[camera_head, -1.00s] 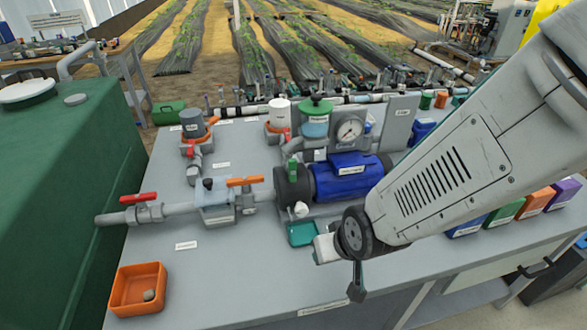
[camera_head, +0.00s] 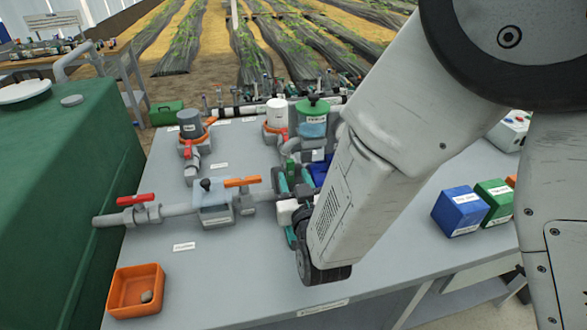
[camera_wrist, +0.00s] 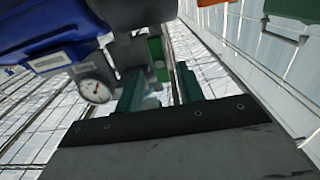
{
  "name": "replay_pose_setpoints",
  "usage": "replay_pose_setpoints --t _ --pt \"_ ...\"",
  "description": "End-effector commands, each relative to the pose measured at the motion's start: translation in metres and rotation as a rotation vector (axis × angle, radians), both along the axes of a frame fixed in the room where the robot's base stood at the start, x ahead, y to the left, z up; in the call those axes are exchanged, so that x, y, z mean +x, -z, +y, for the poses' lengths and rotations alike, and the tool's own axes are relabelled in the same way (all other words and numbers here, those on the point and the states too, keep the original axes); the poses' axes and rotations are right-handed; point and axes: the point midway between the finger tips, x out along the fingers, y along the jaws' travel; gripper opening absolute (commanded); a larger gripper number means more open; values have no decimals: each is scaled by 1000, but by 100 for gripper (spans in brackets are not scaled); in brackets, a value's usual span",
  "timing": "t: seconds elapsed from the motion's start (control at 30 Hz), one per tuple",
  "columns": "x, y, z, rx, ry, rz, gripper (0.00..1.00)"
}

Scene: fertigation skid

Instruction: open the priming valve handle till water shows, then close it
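The small green handle (camera_head: 290,169), which I take for the priming valve handle, stands upright at the left end of the blue pump (camera_head: 321,172). It also shows in the wrist view (camera_wrist: 157,58), beyond my fingers and roughly in line with the gap between them. My gripper (camera_head: 293,185) is over the pump's front left end, its two teal fingers spread apart. The wrist view shows the open gap between the fingers (camera_wrist: 159,84); I cannot tell whether either finger touches the handle. My arm hides most of the pump. No water is visible.
An inline unit with an orange lever (camera_head: 243,182) and a pipe with a red-handled valve (camera_head: 137,199) lie left. An orange tray (camera_head: 137,291) holds a small stone-like piece. A pressure gauge (camera_wrist: 94,90) is close to my gripper.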

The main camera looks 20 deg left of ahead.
Motion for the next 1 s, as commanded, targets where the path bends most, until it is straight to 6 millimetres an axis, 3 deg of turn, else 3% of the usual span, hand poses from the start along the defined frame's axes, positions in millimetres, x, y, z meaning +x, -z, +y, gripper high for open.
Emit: replay_pose_setpoints --t 0.1,0.3,0.63,0.77,0.83,0.87,1.0 --pt "18 0 10 0 2 0 38" --pt "35 0 21 -1 0 -1 38" --pt "39 0 23 -1 0 0 38" --pt "39 0 23 -1 1 0 2" --pt "39 0 23 -1 1 0 0" --pt "40 0 10 -4 4 2 0" --pt "40 0 18 3 6 4 0"
